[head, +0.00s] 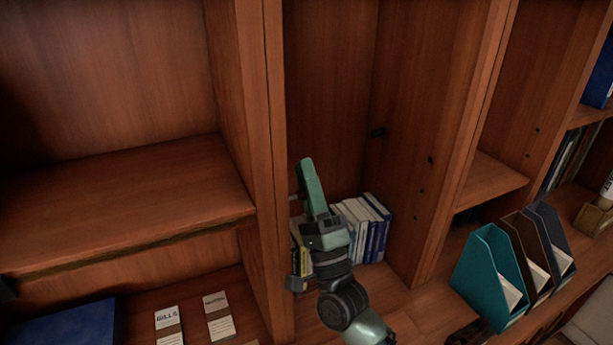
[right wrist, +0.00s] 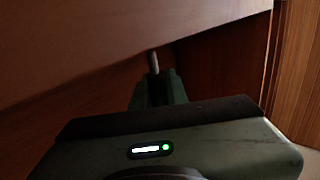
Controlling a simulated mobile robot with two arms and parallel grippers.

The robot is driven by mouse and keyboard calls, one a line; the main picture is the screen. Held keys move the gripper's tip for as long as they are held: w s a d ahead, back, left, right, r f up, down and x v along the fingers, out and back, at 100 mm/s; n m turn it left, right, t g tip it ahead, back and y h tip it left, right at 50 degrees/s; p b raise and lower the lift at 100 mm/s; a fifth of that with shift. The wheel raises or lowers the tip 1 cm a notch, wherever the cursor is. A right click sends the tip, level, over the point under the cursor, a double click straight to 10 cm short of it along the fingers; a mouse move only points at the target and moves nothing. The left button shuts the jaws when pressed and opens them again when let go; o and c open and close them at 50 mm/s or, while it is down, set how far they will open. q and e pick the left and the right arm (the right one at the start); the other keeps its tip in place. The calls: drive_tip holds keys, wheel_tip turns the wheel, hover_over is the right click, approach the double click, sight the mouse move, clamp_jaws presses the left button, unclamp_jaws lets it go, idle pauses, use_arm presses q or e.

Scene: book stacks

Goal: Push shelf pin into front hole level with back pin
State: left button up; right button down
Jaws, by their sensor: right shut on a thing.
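My right gripper (head: 310,182) is inside the middle bay, close to its left side panel (head: 270,160). In the right wrist view its fingers (right wrist: 158,88) are shut on a thin grey shelf pin (right wrist: 153,62), which points up toward a wooden panel. Whether the pin's tip touches the panel or enters a hole I cannot tell. In the head view a small thin piece, likely this pin (head: 293,197), shows left of the gripper. A dark pin-like piece (head: 378,132) is near the back of the bay's right wall. Dark holes (head: 430,160) sit farther forward there. My left gripper is not in view.
Several books (head: 362,225) stand at the bay's bottom, behind my right arm. A fixed shelf (head: 120,200) fills the left bay, with labelled cards (head: 220,318) below it. A teal file holder (head: 489,275) and others stand at right. The bay's upper space is free.

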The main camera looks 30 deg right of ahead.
drive_tip(key=shift+w+a, duration=0.1)
drive_tip(key=shift+a, duration=1.45)
drive_tip(key=c, duration=1.3)
unclamp_jaws()
drive_tip(key=b+v, duration=0.3)
drive_tip(key=v, duration=0.4)
drive_tip(key=shift+s+f, duration=0.25)
drive_tip(key=shift+f, duration=0.05)
